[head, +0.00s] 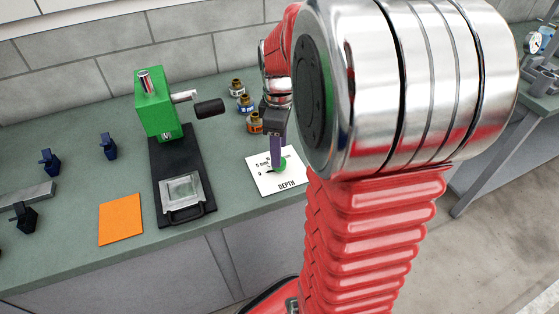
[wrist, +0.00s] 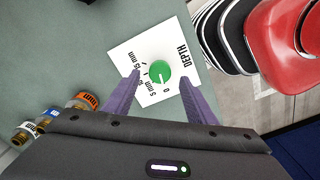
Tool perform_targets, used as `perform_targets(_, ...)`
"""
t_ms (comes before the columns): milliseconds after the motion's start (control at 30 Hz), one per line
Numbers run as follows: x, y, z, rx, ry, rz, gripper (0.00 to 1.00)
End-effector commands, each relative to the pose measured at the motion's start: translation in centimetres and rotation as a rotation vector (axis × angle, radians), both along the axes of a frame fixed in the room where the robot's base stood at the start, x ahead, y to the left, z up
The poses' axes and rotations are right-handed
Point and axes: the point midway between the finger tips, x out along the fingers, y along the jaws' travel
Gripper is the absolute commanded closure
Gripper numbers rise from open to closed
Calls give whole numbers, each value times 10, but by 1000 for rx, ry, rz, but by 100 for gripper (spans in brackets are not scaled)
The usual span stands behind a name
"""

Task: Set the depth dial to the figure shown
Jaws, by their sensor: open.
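The depth dial is a round green knob (wrist: 160,72) on a white card (wrist: 148,52) printed "DEPTH", with a scale including 0, 5 mm and 15 mm. A pale pointer line shows on the knob and seems to point toward the 0 side. In the head view the knob (head: 281,168) is partly hidden by my gripper. My gripper (wrist: 159,75) is open, its purple fingers one on each side of the knob, apparently not touching it. In the head view my gripper (head: 276,164) points down over the card.
A green press (head: 155,105) on a black base stands left of the card. Several small labelled bottles or fittings (head: 254,122) stand behind the card. An orange square (head: 121,219) and dark blue clamps (head: 108,146) lie further left. The bench around the card's left side is clear.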

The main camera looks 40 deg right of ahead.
Motion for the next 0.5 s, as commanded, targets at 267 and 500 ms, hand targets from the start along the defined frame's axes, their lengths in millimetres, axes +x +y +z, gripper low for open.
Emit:
perform_targets(267, -1, 0, -41, 2, 3, 0, 49)
perform_targets(500, 0, 0, -55, 0, 0, 0, 49)
